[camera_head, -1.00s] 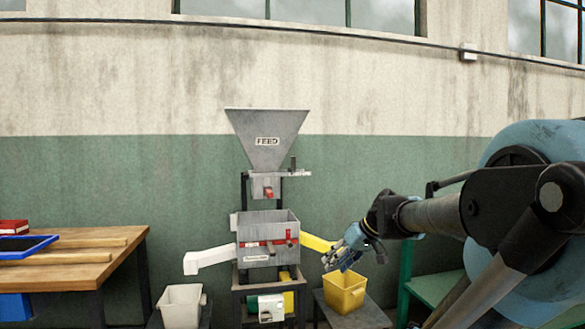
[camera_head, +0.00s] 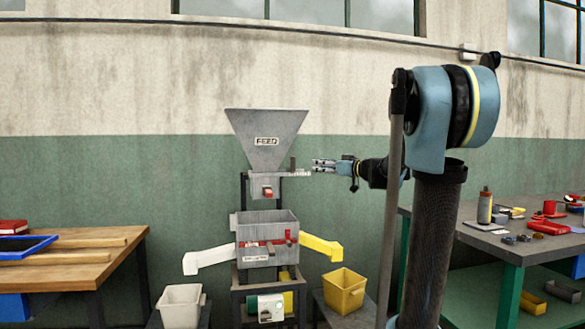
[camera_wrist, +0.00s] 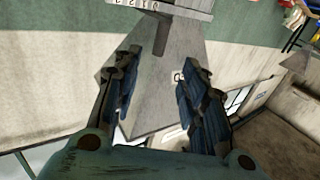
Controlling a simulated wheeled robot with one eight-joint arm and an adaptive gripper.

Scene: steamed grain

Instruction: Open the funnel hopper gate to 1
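The grey funnel hopper (camera_head: 267,128) marked FEED stands in the middle of the head view. Below its mouth a flat grey gate bar (camera_head: 297,174) sticks out to the right, with a dark upright handle (camera_head: 293,163) on it. My gripper (camera_head: 314,165) is just right of the bar's end, level with the handle, fingers pointing left. In the wrist view my gripper (camera_wrist: 161,60) is open and empty, with the hopper (camera_wrist: 158,90) seen beyond and between the fingers. There the bar's numbered scale (camera_wrist: 135,4) is cut by the top edge, and a dark post (camera_wrist: 162,38) shows below it.
Below the hopper is a grey box (camera_head: 267,226) with red parts, a white chute (camera_head: 208,259) and a yellow chute (camera_head: 322,247). A white bin (camera_head: 181,306) and a yellow bin (camera_head: 344,291) stand beneath. A cluttered workbench (camera_head: 470,236) is at right, a wooden table (camera_head: 90,275) at left.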

